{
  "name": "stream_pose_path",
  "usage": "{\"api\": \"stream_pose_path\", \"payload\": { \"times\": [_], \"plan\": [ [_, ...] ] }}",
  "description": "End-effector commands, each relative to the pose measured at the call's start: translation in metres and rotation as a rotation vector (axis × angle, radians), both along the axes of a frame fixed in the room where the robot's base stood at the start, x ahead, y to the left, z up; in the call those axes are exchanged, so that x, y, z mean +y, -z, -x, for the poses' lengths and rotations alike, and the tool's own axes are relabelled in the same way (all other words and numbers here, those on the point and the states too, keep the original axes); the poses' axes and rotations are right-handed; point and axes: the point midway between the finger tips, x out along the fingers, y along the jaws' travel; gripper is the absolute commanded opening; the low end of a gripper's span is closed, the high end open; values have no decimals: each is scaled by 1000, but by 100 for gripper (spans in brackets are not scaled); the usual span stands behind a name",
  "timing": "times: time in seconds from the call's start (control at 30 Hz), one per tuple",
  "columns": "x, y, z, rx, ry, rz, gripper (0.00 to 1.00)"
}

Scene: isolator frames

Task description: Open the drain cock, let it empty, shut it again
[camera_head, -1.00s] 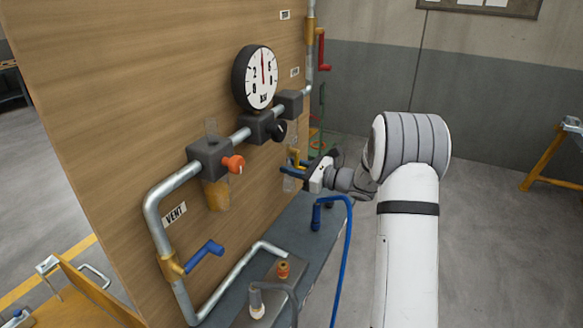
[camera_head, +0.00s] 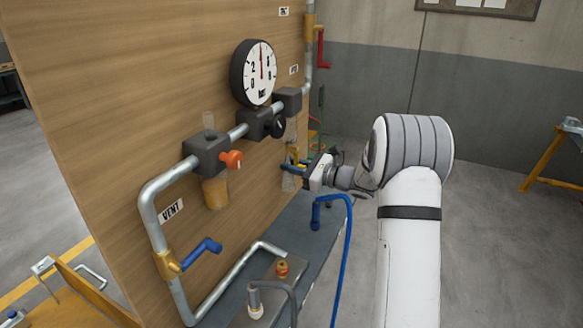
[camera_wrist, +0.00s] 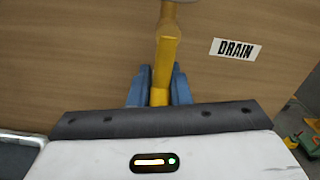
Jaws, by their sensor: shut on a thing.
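The drain cock's yellow lever (camera_wrist: 166,52) runs down the middle of the wrist view, left of a white label reading DRAIN (camera_wrist: 236,49). The blue fingers of my gripper (camera_wrist: 160,92) are on either side of the lever's lower end and shut on it. In the head view, my gripper (camera_head: 292,167) is at the panel's right edge, below the gauge, with a bit of the yellow lever (camera_head: 296,154) beside it. A clear bowl below the regulator is partly hidden by the gripper. I cannot tell its level or any flow.
The wooden panel (camera_head: 130,100) carries a pressure gauge (camera_head: 255,73), an orange knob (camera_head: 232,159), a blue vent lever (camera_head: 203,250) and a red lever (camera_head: 321,50). A blue hose (camera_head: 347,250) arches below my gripper. Open floor lies to the right.

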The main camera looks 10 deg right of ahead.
Motion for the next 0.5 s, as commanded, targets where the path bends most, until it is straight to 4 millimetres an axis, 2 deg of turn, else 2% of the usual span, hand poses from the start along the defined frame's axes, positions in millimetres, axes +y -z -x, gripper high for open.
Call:
{"api": "stream_pose_path", "payload": {
  "times": [0.03, 0.27, 0.5],
  "plan": [
    [0, -1, 0, -2, 1, 1, 20],
    [0, -1, 0, -1, 1, 0, 38],
    [-1, 0, 0, -1, 1, 0, 38]
  ]
}}
